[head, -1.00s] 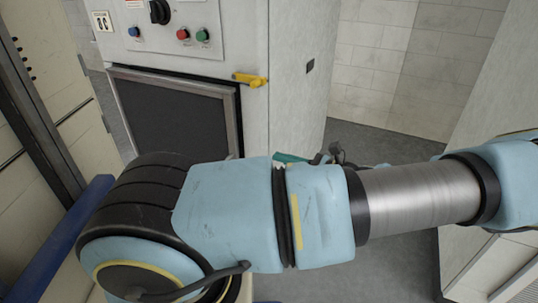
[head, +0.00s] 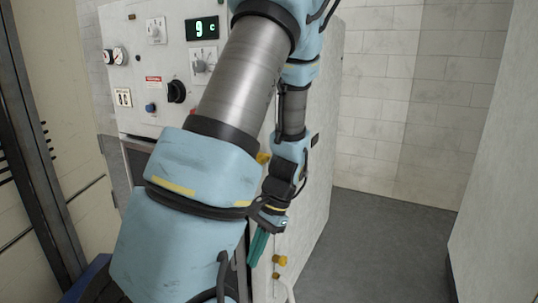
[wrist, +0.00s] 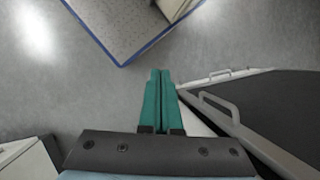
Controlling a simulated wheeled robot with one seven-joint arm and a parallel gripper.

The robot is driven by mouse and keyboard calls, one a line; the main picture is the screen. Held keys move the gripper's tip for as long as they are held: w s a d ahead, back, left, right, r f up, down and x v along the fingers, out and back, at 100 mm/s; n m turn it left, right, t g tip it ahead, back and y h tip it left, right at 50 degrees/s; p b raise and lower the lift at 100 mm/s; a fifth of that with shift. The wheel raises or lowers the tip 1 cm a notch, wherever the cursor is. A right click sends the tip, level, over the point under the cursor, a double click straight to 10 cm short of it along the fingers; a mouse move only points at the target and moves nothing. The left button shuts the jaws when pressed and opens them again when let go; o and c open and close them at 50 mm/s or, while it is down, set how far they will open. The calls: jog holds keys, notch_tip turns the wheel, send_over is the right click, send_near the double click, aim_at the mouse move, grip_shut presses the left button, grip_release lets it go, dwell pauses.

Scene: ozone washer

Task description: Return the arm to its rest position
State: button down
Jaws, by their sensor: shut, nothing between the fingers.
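My arm is raised and folded in the head view, crossing in front of the washer cabinet (head: 150,30). My gripper (head: 258,245) hangs down beside the lower part of the arm, its green fingers pointing at the floor. In the wrist view my gripper (wrist: 158,75) shows its two green fingers side by side, shut, with nothing held. The washer's dark door (wrist: 260,105) with grey handles lies to the right of the fingers in that view. Most of the washer's front is hidden behind my arm in the head view.
The washer's panel has a green display (head: 202,28), a black knob (head: 177,91) and a blue button (head: 150,108). Yellow fittings (head: 280,260) stick out low on it. The floor (head: 365,240) to the right is clear. A pale wall (head: 495,150) stands at far right.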

jog(key=a+r+n+t+h+p, duration=0.1)
jog(key=r+n+t+h+p, duration=0.1)
jog(key=r+p, duration=0.5)
jog(key=a+r+n+t+h+p, duration=0.2)
jog(key=r+n+p, duration=0.3)
jog(key=r, duration=1.3)
jog(key=p, duration=0.3)
jog(key=shift+a, duration=0.15)
jog(key=c, duration=1.5)
grip_release()
